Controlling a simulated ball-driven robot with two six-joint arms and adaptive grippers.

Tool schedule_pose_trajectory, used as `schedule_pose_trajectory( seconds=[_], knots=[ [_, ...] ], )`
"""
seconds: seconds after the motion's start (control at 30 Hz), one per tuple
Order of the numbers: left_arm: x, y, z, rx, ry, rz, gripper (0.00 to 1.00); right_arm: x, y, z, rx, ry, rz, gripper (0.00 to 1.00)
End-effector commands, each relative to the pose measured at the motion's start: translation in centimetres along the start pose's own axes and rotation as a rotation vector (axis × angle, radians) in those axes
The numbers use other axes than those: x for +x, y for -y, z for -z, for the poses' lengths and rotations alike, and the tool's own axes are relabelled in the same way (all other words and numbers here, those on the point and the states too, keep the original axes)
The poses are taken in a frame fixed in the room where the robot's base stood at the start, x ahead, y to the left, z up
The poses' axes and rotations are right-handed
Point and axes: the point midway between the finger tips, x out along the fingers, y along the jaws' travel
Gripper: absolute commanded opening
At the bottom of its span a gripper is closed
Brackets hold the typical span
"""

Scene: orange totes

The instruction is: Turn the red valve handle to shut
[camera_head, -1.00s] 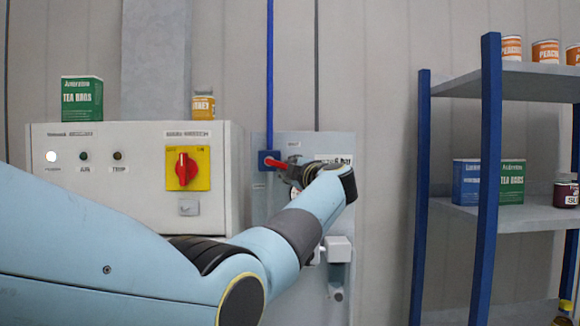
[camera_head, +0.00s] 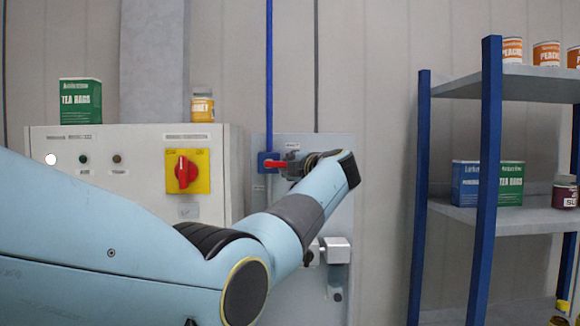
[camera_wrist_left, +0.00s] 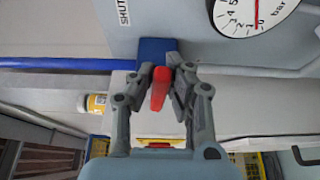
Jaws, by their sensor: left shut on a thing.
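The red valve handle (camera_head: 275,164) sticks out to the right from a small blue valve body (camera_head: 264,161) on a blue vertical pipe (camera_head: 269,80). It lies about level in the head view. My left gripper (camera_head: 293,165) is at the handle's right end, partly hidden behind my own wrist. In the left wrist view, the fingers (camera_wrist_left: 161,73) are closed around the red handle (camera_wrist_left: 159,90), one on each side, just in front of the blue body (camera_wrist_left: 153,50). A label reading SHUT (camera_wrist_left: 123,12) is on the panel beside the valve. My right gripper is not seen.
A round bar gauge (camera_wrist_left: 250,14) is on the panel near the valve. The grey cabinet (camera_head: 110,190) with a red rotary switch (camera_head: 183,172) stands to the left. A blue-framed shelf (camera_head: 487,180) with tins and boxes stands to the right. Bare wall lies between panel and shelf.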

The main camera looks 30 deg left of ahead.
Motion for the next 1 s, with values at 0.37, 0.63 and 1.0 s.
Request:
schedule_pose_trajectory(
  seconds=[0.37,0.63,1.0],
  knots=[
    [0.1,-0.6,0.0,-0.001,0.001,-0.009,0.38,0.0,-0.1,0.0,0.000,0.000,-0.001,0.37],
    [-0.4,-0.2,0.0,0.000,0.001,-0.005,0.38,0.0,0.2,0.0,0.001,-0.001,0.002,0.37],
    [-7.6,-0.1,-0.1,-0.003,0.004,-0.004,0.38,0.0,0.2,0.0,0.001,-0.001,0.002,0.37]
  ],
)
